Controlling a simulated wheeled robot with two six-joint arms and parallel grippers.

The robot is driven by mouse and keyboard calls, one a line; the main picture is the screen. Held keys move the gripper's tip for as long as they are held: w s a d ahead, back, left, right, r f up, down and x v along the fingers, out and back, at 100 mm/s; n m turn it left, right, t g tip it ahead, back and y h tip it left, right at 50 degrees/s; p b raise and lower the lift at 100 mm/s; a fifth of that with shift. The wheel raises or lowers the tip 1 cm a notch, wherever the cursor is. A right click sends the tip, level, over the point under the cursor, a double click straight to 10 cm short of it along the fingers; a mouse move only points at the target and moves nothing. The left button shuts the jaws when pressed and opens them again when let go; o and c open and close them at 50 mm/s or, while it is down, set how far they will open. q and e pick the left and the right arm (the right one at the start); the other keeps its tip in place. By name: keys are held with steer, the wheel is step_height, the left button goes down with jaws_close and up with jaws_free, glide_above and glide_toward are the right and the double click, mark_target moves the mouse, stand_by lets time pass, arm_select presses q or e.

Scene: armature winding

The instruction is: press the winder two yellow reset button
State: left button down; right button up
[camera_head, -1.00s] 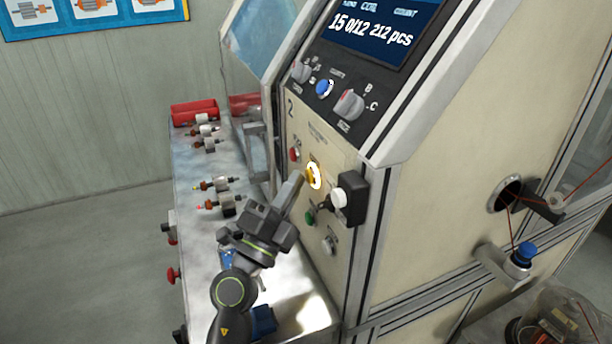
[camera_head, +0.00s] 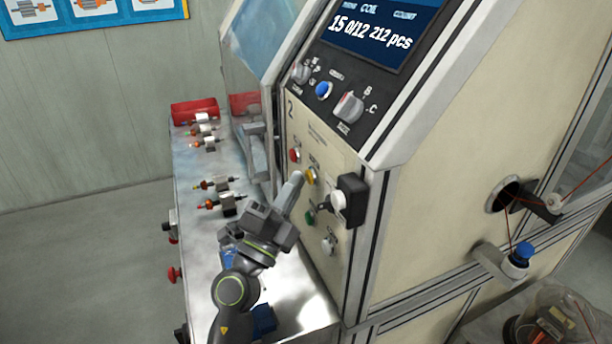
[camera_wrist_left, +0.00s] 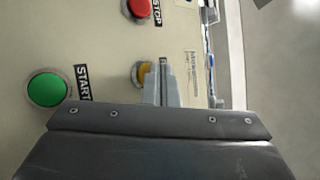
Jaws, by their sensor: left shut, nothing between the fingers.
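The yellow reset button (camera_head: 311,176) is on the cream front panel of winder two (camera_head: 322,140), which bears the number 2. In the head view it looks unlit. My left gripper (camera_head: 297,178) is shut and empty, its fingertips right at the button; I cannot tell whether they touch it. In the left wrist view the closed fingers (camera_wrist_left: 161,80) partly cover the yellow button (camera_wrist_left: 143,73). My right gripper is not in view.
A red stop button (camera_head: 295,155) and a green start button (camera_head: 310,216) flank the yellow one. A black switch box (camera_head: 352,197) juts out on the right. Below lies a metal shelf (camera_head: 190,250) with several armatures and a red bin (camera_head: 194,111).

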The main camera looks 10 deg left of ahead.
arm_select(q)
steer(key=s+a+p, duration=0.1)
steer(key=s+a, duration=0.2)
steer(key=a, duration=0.2)
steer(key=shift+s, duration=0.2)
stand_by(0.3)
